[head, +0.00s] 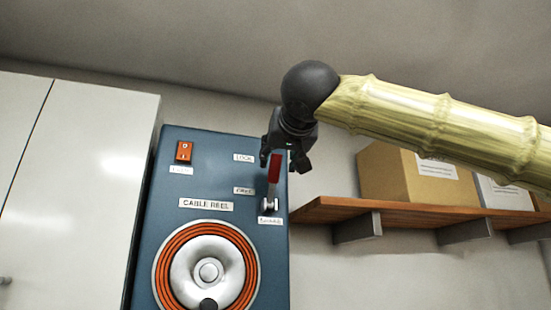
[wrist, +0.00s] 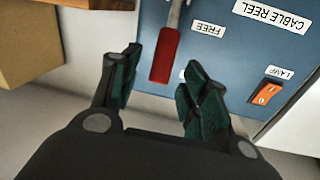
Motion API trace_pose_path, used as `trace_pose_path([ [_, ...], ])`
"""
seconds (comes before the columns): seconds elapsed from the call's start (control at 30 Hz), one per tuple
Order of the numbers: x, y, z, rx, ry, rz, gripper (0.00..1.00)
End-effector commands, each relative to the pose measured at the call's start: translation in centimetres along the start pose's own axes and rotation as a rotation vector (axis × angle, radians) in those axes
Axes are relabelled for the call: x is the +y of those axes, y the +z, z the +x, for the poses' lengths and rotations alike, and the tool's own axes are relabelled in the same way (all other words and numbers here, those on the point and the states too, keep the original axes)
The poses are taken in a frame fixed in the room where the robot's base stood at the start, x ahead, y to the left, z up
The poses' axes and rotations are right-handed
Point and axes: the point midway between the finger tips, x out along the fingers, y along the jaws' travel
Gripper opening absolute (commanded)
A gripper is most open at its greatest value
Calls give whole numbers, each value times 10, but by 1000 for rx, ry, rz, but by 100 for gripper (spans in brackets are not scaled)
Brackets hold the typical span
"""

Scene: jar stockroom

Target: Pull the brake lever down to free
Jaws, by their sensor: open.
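The brake lever has a red handle (head: 274,170) on a grey pivot at the right side of the blue cable reel panel (head: 215,165). It points up, with its top level with the upper label, which seems to read LOCK (head: 244,157). The FREE label (head: 244,191) is lower, left of the lever. My gripper (head: 287,160) is at the handle's upper end, with its fingers open. In the wrist view, the red handle (wrist: 165,55) lies between the two spread fingertips (wrist: 161,62), with gaps visible on both sides. Depth contact is unclear.
An orange lamp switch (head: 184,151) is at the panel's upper left, and the cable reel (head: 208,271) below. A wooden shelf (head: 385,212) with cardboard boxes (head: 400,178) is close on the right. A white cabinet (head: 80,170) stands left.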

Motion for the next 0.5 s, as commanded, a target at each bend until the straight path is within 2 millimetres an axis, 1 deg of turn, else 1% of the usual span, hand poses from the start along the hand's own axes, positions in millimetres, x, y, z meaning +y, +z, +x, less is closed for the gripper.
trace_pose_path([
  [0.03, -1, -2, 9, -3, -1, 1, 45],
  [0.2, -2, -1, 30, -2, -2, 0, 45],
  [0.33, -2, 0, 40, -2, -2, 0, 45],
  [0.5, -2, 0, 45, -1, -4, 0, 45],
])
